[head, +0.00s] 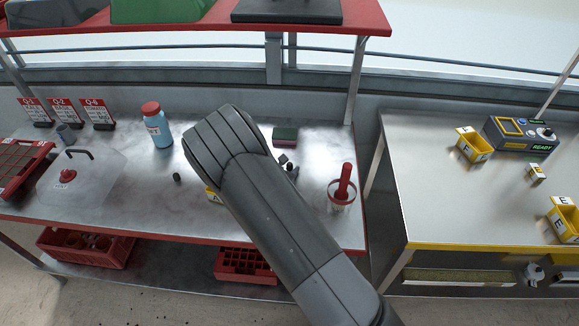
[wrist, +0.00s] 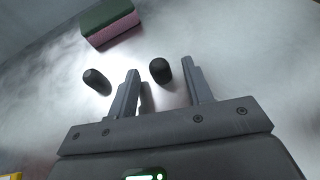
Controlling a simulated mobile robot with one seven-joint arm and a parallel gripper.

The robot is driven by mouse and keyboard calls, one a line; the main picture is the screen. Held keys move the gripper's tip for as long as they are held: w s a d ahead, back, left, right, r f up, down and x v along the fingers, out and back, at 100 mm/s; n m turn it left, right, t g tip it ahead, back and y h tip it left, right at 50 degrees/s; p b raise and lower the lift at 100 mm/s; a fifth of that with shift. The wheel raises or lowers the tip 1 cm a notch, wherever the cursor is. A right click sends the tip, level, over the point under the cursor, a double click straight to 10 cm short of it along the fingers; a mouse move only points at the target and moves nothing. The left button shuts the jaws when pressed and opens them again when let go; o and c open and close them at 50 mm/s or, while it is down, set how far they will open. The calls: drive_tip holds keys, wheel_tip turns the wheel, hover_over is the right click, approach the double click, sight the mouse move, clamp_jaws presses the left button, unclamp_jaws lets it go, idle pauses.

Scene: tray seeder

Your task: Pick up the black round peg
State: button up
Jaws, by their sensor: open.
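In the wrist view, two short black pegs stand on the shiny metal bench. One black peg (wrist: 157,71) is in the gap between the fingertips of my gripper (wrist: 161,67), with bare space to either side. The other black peg (wrist: 97,80) stands outside, left of the left finger. Both look rounded; I cannot tell which is the round one. My gripper is open and holds nothing. In the head view my arm hides most of the gripper. Small dark shapes (head: 283,159) show just right of the arm, and a dark peg-like piece (head: 177,178) stands left of it.
A green and pink sponge-like block (wrist: 109,22) lies beyond the pegs, also in the head view (head: 285,135).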

clamp_jaws()
idle(0.5)
drive_tip(key=shift+r, duration=0.4)
wheel_tip(320, 180, up, 3)
drive_tip(key=shift+r, duration=0.15)
drive_tip(key=s+d+r, duration=0.2)
drive_tip(key=d+r, duration=0.5)
drive_tip(key=d, duration=0.4)
drive_tip(key=shift+s+d, duration=0.2)
drive_tip(key=shift+s, duration=0.05)
